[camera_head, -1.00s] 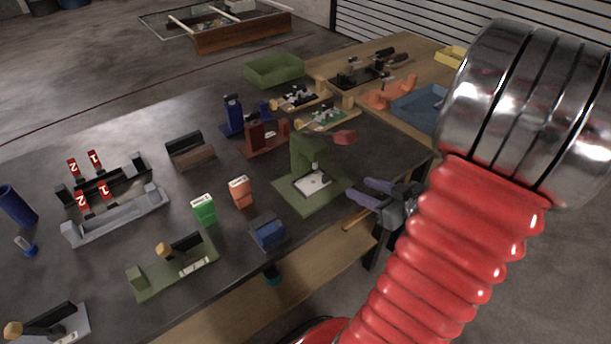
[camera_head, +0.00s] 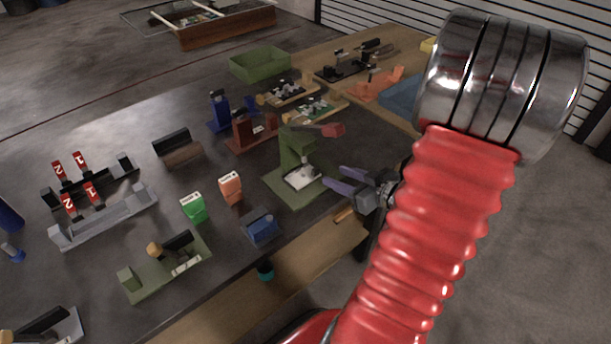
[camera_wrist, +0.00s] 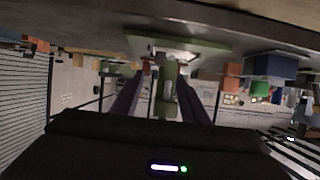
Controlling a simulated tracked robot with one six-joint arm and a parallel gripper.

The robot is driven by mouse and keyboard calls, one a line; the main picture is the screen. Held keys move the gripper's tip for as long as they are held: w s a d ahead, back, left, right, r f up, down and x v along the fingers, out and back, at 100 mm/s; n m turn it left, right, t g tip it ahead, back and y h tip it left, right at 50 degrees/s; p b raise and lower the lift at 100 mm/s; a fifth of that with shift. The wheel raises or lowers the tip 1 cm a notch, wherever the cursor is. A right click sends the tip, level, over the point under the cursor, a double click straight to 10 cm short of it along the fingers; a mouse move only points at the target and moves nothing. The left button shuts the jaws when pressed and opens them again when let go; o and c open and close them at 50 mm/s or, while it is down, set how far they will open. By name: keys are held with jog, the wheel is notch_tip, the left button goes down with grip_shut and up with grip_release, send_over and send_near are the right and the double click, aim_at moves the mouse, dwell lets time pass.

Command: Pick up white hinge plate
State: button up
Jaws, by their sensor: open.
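The white hinge plate (camera_head: 302,177) lies on the base of the green press-like fixture (camera_head: 282,185) near the table's right front edge. My gripper (camera_head: 333,176) is open and empty, its purple fingers just right of the plate and pointing at it. They appear apart from it. The fixture's green upright (camera_wrist: 167,90) appears between the two fingers (camera_wrist: 158,82).
A red handle (camera_head: 333,130) tops the fixture. A blue block (camera_head: 260,228), an orange block (camera_head: 230,187) and a green block (camera_head: 194,207) stand to its left. A red-brown fixture (camera_head: 250,135) is behind. The wooden table (camera_head: 395,55) adjoins at the back right.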

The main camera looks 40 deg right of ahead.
aim_at(317, 169)
jog(key=shift+x, duration=1.75)
jog(key=shift+x, duration=2.6)
jog(key=shift+s+d+f, duration=0.1)
jog(key=shift+s+f, duration=0.05)
jog(key=shift+c, duration=0.3)
grip_shut()
